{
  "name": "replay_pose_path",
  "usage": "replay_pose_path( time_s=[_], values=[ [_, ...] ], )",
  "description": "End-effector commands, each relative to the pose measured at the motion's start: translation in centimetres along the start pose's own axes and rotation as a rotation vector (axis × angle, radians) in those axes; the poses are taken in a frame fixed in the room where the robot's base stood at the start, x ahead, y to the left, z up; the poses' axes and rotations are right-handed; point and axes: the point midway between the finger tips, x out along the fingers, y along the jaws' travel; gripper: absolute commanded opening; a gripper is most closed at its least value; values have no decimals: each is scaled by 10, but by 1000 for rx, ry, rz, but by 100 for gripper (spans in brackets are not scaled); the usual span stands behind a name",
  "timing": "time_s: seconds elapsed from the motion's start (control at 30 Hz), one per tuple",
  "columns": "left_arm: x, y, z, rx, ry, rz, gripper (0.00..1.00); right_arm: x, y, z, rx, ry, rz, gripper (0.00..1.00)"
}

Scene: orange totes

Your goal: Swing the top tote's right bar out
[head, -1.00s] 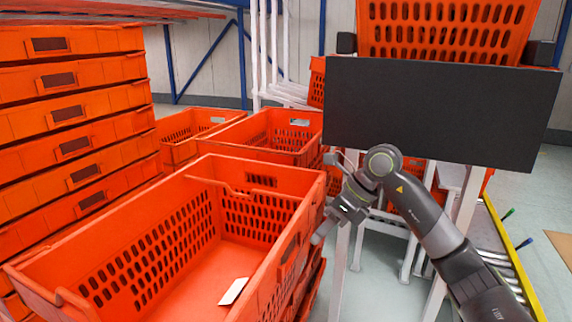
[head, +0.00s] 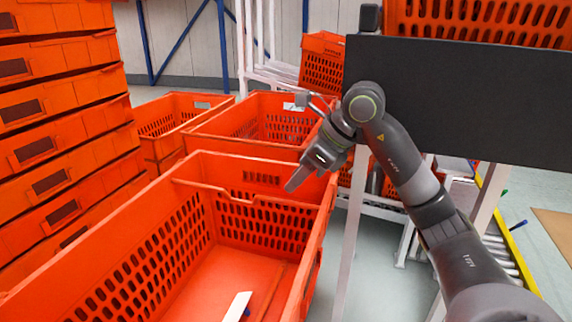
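The top tote (head: 255,172) is the open orange tote in the foreground, with slotted walls. Its right wall (head: 318,245) runs toward me. I cannot make out a separate bar on that side. My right gripper (head: 294,143) is over the tote's far right corner, with its two fingers spread wide apart and nothing between them. One finger points down-left in front of the far rim; whether it touches the rim I cannot tell. My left gripper is not in view.
A white card (head: 238,306) lies in the tote. A tall stack of orange totes (head: 60,130) stands at the left. More open totes (head: 265,115) stand behind. A dark panel (head: 470,100) on a white frame stands at the right, with a tote on top.

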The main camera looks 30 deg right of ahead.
Motion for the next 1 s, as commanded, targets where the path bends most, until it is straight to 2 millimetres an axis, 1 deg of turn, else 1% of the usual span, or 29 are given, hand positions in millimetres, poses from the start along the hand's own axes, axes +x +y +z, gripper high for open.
replay_pose_path(
  time_s=[0.17, 0.4, 0.5, 0.63, 0.87, 1.0],
  values=[
    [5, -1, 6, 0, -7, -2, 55, 13, 1, -1, 0, 0, 4, 35],
    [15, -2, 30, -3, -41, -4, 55, 45, 1, -1, 1, -1, 4, 35],
    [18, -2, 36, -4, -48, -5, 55, 56, 1, -1, 0, -1, 4, 35],
    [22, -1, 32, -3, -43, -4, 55, 66, 0, -1, 1, -1, 2, 35],
    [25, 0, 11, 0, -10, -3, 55, 71, 0, 0, 1, 0, 1, 35],
    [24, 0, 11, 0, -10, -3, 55, 71, 0, 0, 1, 0, 1, 35]
  ],
)
